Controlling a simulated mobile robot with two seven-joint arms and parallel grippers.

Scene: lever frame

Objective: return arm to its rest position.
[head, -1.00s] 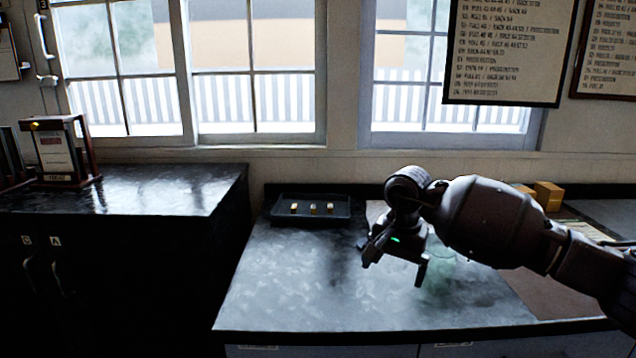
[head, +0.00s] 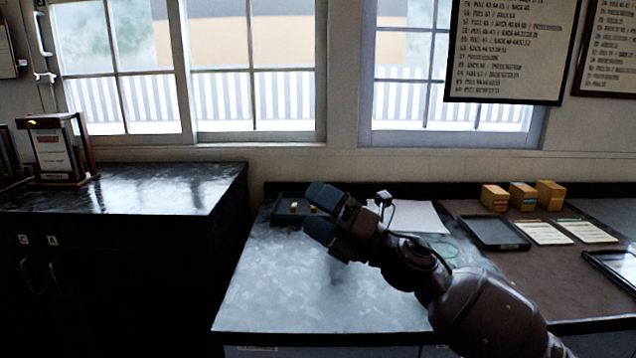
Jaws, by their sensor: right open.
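My right arm comes in from the lower right over the metal-topped counter. My right gripper (head: 320,213) is open and empty. It points up and to the left, above the counter, and hides part of the black tray (head: 285,222) behind it. Small yellowish blocks (head: 294,207) lie in that tray, and at least two show beside the gripper. My left arm and gripper do not show.
A white sheet (head: 418,217) lies behind my right arm. Several yellow-orange boxes (head: 523,197), an empty dark tray (head: 493,233) and printed cards (head: 543,232) are on the right. A dark cabinet (head: 120,195) stands left. The front-left counter (head: 290,300) is clear.

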